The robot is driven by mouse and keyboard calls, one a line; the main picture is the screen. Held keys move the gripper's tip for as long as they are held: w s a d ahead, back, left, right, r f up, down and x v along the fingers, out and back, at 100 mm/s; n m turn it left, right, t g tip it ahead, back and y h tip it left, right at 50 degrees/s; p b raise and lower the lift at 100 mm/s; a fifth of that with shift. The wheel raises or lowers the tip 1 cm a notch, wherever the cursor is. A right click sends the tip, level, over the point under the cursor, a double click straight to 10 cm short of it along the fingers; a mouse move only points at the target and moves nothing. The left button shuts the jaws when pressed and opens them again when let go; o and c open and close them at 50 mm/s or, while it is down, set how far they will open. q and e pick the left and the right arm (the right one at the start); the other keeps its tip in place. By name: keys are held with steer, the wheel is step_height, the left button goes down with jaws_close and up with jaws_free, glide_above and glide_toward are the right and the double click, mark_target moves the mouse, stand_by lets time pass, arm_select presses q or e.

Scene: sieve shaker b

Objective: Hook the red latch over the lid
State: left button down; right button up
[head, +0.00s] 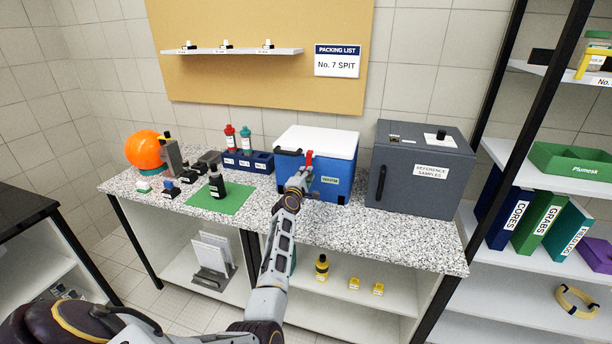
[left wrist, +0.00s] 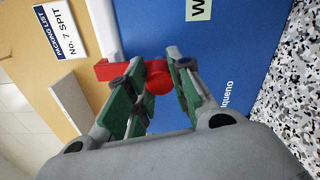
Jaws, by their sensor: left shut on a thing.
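The blue cooler box (head: 340,190) with a white lid (head: 318,141) stands on the speckled counter. The lid is down on the box. The red latch (head: 309,158) is at the front of the box, standing up by the lid's front edge. My left gripper (head: 300,180) is in front of the box at the latch. In the left wrist view, the red latch (left wrist: 157,77) sits between the green-padded fingers of the left gripper (left wrist: 158,85), which are shut on it. Whether the latch's hook sits over the lid edge is hard to tell. My right gripper is not in view.
A grey cabinet (head: 420,168) stands close to the right of the box. A blue rack (head: 248,161) with red and teal bottles is to the left. A dark bottle (head: 217,183) stands on a green mat (head: 222,203). The counter's front right (head: 400,235) is clear.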

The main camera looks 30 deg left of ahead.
arm_select(q)
steer(key=c, duration=1.3)
jaws_free()
steer(key=shift+f, duration=0.1)
